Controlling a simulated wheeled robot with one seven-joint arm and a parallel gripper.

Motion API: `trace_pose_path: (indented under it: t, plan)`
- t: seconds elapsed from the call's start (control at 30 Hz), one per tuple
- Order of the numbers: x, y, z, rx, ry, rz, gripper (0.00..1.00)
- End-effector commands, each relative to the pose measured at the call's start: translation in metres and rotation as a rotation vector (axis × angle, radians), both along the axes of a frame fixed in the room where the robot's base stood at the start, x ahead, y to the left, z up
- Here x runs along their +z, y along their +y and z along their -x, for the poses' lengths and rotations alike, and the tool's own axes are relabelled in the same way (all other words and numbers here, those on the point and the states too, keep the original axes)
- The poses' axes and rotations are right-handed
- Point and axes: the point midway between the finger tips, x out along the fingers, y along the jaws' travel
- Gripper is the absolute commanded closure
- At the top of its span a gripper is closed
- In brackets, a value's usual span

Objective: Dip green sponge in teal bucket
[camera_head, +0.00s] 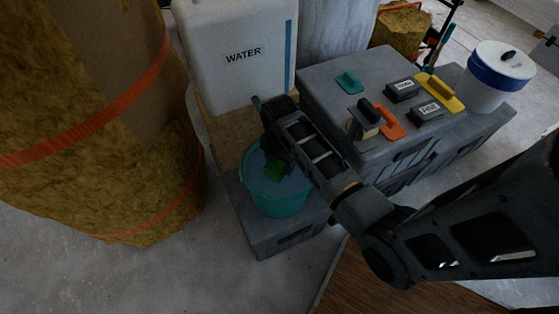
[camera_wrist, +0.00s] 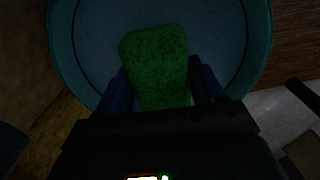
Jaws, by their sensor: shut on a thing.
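The green sponge (camera_wrist: 156,62) is between the two fingers of my gripper (camera_wrist: 160,88), which is shut on it. In the wrist view the bucket's rim (camera_wrist: 262,40) curves around the sponge, with a smooth blue-grey surface behind the sponge. I cannot tell whether the sponge touches that surface.
The bucket stands on a low grey box (camera_head: 265,238) beside a white WATER container (camera_head: 240,50). A grey case (camera_head: 330,75) at right holds several trowels and blocks. A white tub (camera_head: 497,80) stands at its far end. Strapped yellow-brown rolls (camera_head: 90,120) fill the left.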

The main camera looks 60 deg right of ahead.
Motion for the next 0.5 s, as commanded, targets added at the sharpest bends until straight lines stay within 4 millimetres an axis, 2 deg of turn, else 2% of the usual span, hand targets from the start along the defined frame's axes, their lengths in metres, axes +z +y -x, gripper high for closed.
trace_pose_path:
  t: [0.03, 0.5]
  plan:
    - [0.010, 0.000, 0.000, 0.000, 0.000, 0.000, 0.57]
    - [0.050, 0.000, 0.000, 0.000, 0.000, 0.000, 0.57]
